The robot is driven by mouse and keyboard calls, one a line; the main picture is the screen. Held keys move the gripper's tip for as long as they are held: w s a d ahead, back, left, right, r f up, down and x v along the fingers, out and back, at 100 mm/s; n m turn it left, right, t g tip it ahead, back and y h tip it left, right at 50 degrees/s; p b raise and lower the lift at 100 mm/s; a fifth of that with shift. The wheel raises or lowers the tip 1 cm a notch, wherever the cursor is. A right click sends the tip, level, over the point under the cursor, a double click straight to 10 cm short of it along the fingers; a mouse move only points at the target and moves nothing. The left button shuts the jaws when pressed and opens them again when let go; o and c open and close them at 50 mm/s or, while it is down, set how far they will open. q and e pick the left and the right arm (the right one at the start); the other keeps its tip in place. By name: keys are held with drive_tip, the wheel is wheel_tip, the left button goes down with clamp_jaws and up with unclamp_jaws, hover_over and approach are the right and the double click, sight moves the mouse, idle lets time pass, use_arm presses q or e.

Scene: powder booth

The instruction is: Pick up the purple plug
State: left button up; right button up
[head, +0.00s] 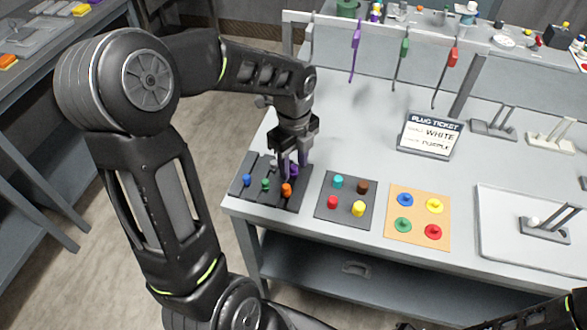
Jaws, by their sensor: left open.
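The purple plug (294,171) stands in the dark slotted rack (250,200) at the table's left front corner. My left gripper (292,165) points down over the rack with its fingers at the purple plug. Its jaws are open. The fingers partly hide the plug, and I cannot tell whether they touch it. An orange plug (286,189), a green plug (265,184) and a blue plug (247,180) stand in the same rack. Part of my right arm shows at the bottom right corner, but its gripper is out of view.
A dark board (325,212) with coloured pegs and a tan board (395,233) with coloured knobs lie right of the rack. A plug ticket sign (430,136) reads white and purple. A white tray (490,250) holds a metal stand (545,232).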

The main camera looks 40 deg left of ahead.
use_arm(q)
drive_tip(key=shift+c, duration=0.5)
clamp_jaws()
idle(0.4)
